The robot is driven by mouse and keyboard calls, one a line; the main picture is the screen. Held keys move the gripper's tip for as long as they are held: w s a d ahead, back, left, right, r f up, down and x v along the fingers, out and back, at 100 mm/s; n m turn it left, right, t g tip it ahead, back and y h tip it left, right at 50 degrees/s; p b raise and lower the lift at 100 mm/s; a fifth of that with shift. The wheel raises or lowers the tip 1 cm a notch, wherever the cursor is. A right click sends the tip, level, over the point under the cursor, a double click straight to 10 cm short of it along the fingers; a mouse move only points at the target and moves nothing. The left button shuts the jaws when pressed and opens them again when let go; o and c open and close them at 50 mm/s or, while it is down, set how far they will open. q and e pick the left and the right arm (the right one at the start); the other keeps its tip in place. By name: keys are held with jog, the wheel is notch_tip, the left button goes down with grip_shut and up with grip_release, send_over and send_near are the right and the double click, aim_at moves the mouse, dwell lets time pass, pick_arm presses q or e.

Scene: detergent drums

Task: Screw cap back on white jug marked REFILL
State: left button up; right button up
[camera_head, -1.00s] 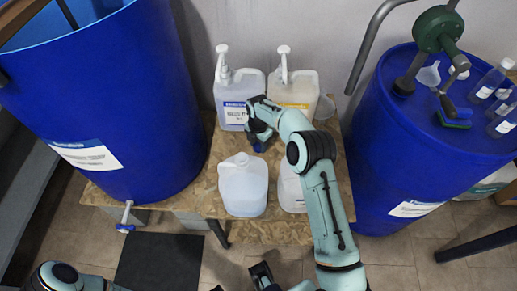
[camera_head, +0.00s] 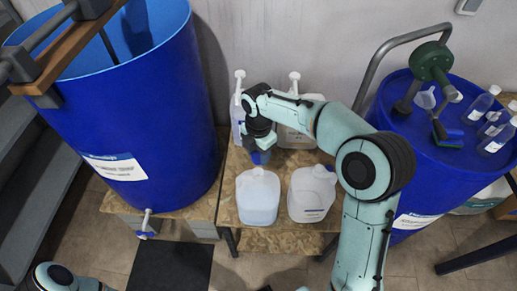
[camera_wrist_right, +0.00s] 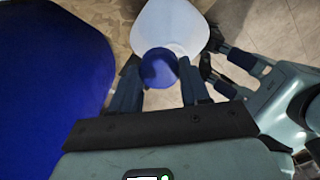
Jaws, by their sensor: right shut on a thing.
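Two white jugs stand side by side at the front of the wooden table: a left jug (camera_head: 257,200) and a right jug (camera_head: 311,197). The right one bears a small label, too small to read; I cannot tell which is marked REFILL. My right gripper (camera_head: 260,152) is shut on a blue cap (camera_wrist_right: 158,68), behind the left jug's top in the head view. In the right wrist view a white jug (camera_wrist_right: 175,22) lies beyond the cap; whether they touch is unclear. My left gripper (camera_wrist_right: 228,74) shows at the right there, fingers apart and empty.
Two pump jugs, one at left (camera_head: 238,108) and one at right (camera_head: 294,130), stand behind, partly hidden by my right arm. A large blue drum (camera_head: 130,110) with a tap flanks the left; another blue drum (camera_head: 430,150) carries a green pump (camera_head: 430,62) and small bottles.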

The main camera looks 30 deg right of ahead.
aim_at(258, 163)
jog(key=r, duration=0.1)
jog(key=s+a+r, duration=0.1)
jog(key=s+r, duration=0.1)
jog(key=shift+s+a+p, duration=0.1)
jog(key=shift+a+p, duration=0.2)
jog(key=shift+p, duration=0.05)
jog(key=shift+s+f+b, duration=0.1)
jog(key=shift+f+b, duration=1.35)
jog(key=shift+f, duration=0.65)
pick_arm(q)
jog(key=shift+s+a+f, duration=0.2)
jog(key=shift+s+f, duration=0.2)
jog(key=shift+f, duration=0.2)
jog(key=shift+s+a+f, duration=0.2)
jog(key=shift+s+f, duration=0.15)
jog(key=shift+f, duration=0.2)
pick_arm(e)
jog(key=shift+f, duration=0.5)
jog(key=shift+f, duration=0.3)
pick_arm(q)
jog(key=shift+w+r, duration=0.1)
jog(key=shift+r, duration=0.15)
pick_arm(e)
jog(key=shift+r, duration=0.2)
pick_arm(q)
jog(key=shift+s+f, duration=0.2)
jog(key=shift+f, duration=0.2)
pick_arm(e)
jog(key=shift+f, duration=1.2)
